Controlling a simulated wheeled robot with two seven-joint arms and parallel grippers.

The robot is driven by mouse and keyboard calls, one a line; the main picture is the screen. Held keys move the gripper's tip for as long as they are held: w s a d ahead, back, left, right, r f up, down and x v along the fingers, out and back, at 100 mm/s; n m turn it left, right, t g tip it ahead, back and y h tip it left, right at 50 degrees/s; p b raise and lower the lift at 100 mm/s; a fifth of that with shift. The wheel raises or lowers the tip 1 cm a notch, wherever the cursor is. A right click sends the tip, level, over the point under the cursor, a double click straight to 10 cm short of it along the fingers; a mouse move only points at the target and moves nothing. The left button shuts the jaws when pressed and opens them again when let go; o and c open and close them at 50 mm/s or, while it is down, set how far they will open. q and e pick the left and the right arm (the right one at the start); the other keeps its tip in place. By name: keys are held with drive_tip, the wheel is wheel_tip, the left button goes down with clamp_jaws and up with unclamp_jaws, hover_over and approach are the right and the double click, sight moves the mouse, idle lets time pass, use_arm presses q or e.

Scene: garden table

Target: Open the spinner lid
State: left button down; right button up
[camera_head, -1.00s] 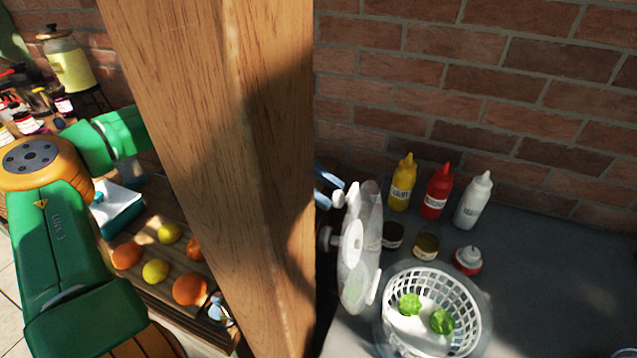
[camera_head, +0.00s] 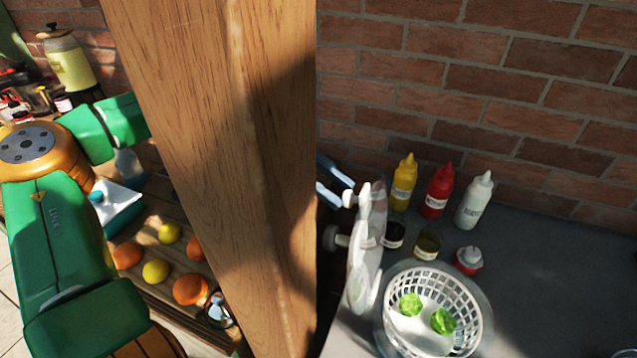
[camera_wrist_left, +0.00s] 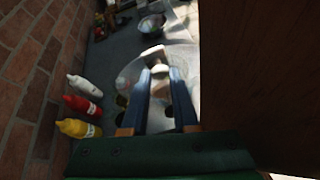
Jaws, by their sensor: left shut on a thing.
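The spinner's clear lid (camera_head: 371,250) with white fittings stands on edge, nearly upright, at the left of the spinner. The open white spinner basket (camera_head: 470,305) sits in its clear bowl with green leafy pieces inside. My left gripper (camera_head: 341,190) shows only its blue fingertips at the lid's upper edge; a post hides the rest. In the left wrist view, the left gripper (camera_wrist_left: 161,82) is shut on a white knob (camera_wrist_left: 160,69) of the lid, which shows there as a round clear disc. My right gripper is not in view.
A thick wooden post (camera_head: 215,150) stands between my left arm and the spinner. Yellow (camera_head: 404,184), red (camera_head: 438,192) and white (camera_head: 475,201) bottles and small jars stand behind the spinner by the brick wall. The grey counter (camera_head: 560,280) is clear at right.

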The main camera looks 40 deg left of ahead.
sight(362, 191)
use_arm(q)
drive_tip(key=d, duration=0.1)
drive_tip(key=d+y, duration=0.1)
drive_tip(key=d, duration=0.1)
drive_tip(key=shift+w+d+r+y, duration=0.1)
drive_tip(key=shift+w+r+y, duration=0.2)
drive_tip(key=shift+r+y, duration=0.1)
drive_tip(key=c, duration=0.9)
unclamp_jaws()
drive_tip(key=shift+o, duration=1.1)
drive_tip(key=shift+d, duration=0.1)
drive_tip(key=shift+w+d+r, duration=0.1)
drive_tip(key=v, duration=0.7)
